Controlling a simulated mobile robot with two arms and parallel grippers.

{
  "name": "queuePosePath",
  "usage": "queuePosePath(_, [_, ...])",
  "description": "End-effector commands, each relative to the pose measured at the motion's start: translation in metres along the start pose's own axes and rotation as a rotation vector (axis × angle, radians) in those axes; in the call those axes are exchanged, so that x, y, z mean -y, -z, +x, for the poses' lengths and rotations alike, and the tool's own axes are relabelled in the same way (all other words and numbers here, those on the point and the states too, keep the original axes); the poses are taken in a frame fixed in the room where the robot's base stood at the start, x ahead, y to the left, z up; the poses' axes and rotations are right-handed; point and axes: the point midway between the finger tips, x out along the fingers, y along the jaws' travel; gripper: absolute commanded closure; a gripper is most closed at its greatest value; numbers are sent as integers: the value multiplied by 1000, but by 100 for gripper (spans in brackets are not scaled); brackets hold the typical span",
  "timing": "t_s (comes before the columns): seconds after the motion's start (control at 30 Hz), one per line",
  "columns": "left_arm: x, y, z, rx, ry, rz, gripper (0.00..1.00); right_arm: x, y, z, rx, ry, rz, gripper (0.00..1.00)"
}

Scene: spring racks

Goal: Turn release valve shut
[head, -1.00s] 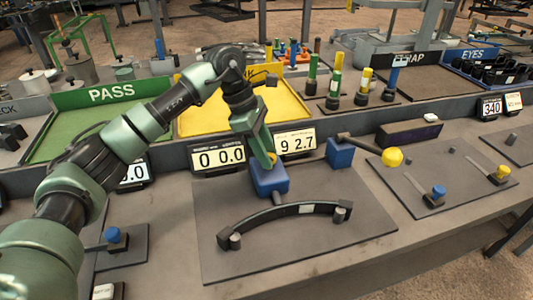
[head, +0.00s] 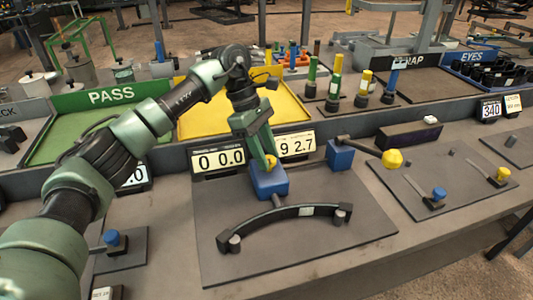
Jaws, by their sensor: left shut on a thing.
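A blue block (head: 267,183) stands at the back of a dark plate, behind a black curved gauge arc (head: 285,219). A small yellow knob (head: 271,163), which looks like the release valve, sits on top of the block. My left gripper (head: 270,160) points down from above and is shut on the knob. The fingers partly hide the knob, so its turn angle cannot be told. My right gripper is not in view.
A second blue block (head: 340,154) carries a dark lever with a yellow ball (head: 392,159) to the right. Number displays (head: 218,158) stand close behind the knob. A green PASS tray (head: 100,105) and a yellow tray (head: 210,117) lie farther back.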

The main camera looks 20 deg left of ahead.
Motion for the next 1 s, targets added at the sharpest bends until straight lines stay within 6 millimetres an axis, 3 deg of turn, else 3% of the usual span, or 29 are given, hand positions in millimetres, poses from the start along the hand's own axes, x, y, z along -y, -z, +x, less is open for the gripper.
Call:
queuePosePath(0.03, [-1, -1, -2, 0, -6, 3, 100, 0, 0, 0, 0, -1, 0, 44])
queuePosePath(0.07, [-1, -1, -2, 0, -6, 3, 63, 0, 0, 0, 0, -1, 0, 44])
queuePosePath(0.13, [-1, -1, -2, 0, -5, 3, 45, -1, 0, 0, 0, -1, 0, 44])
queuePosePath(0.53, [-1, 0, -7, 0, -5, 0, 45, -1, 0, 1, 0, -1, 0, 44])
queuePosePath(1.0, [-1, 0, -74, 0, -4, 1, 45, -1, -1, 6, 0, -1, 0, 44])
